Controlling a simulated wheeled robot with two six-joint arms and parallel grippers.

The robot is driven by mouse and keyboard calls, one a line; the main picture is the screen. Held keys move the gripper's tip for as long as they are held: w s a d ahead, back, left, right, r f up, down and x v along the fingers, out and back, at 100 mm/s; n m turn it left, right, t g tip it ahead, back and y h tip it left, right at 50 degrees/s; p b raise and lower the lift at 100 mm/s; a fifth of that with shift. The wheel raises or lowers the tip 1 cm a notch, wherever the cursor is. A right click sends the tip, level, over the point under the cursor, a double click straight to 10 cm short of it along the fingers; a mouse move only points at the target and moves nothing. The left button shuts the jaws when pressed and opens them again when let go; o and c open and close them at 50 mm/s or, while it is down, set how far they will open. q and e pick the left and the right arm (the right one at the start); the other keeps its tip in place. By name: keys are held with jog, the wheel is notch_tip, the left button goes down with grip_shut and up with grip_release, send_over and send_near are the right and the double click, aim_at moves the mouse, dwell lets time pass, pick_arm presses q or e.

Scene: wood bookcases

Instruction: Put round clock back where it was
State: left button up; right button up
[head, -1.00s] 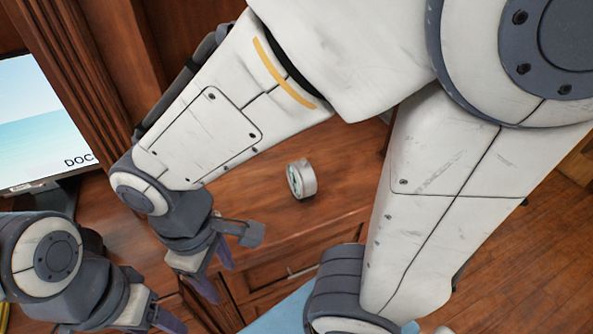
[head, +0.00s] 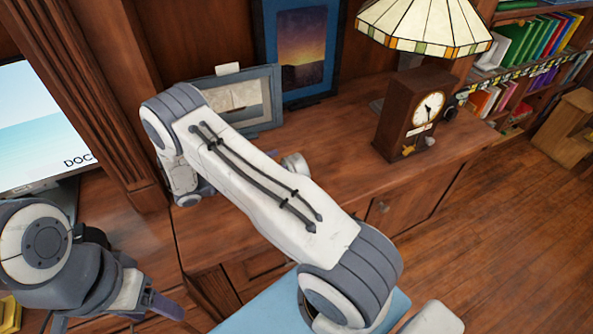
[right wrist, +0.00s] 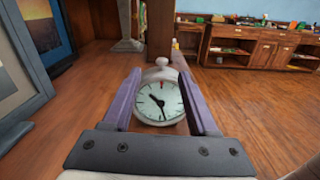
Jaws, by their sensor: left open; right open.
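The round clock (right wrist: 158,103) is small and white with a pale dial and dark hands. It stands upright on the wooden desk, between the spread purple fingers of my right gripper (right wrist: 160,76) in the right wrist view. The gripper is open, and I cannot tell whether a finger touches the clock. In the head view the clock (head: 296,164) shows only in part above my right arm, which hides the right gripper's fingers. My left gripper (head: 165,305) is open and empty at the lower left, away from the clock.
A brown wooden clock (head: 409,115) stands to the right on the desk, under a stained-glass lamp (head: 424,25). A grey picture frame (head: 262,100) and a blue one (head: 297,45) stand at the back. A monitor (head: 40,120) is at the left. Desk between round and brown clocks is clear.

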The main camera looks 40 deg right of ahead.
aim_at(299, 158)
jog(key=p+x, duration=0.1)
jog(key=x, duration=0.3)
jog(key=shift+d, duration=0.4)
jog(key=x, duration=0.1)
jog(key=p+x, duration=0.1)
jog(key=x, duration=0.1)
jog(key=p+x, duration=0.1)
jog(key=x, duration=0.1)
jog(key=shift+s+a+f, duration=0.1)
jog(key=shift+s+f, duration=0.15)
jog(key=shift+f, duration=0.05)
jog(key=shift+d, duration=0.35)
jog(key=shift+f, duration=0.1)
grip_shut()
jog(key=shift+s+f, duration=0.1)
jog(key=shift+s, duration=0.05)
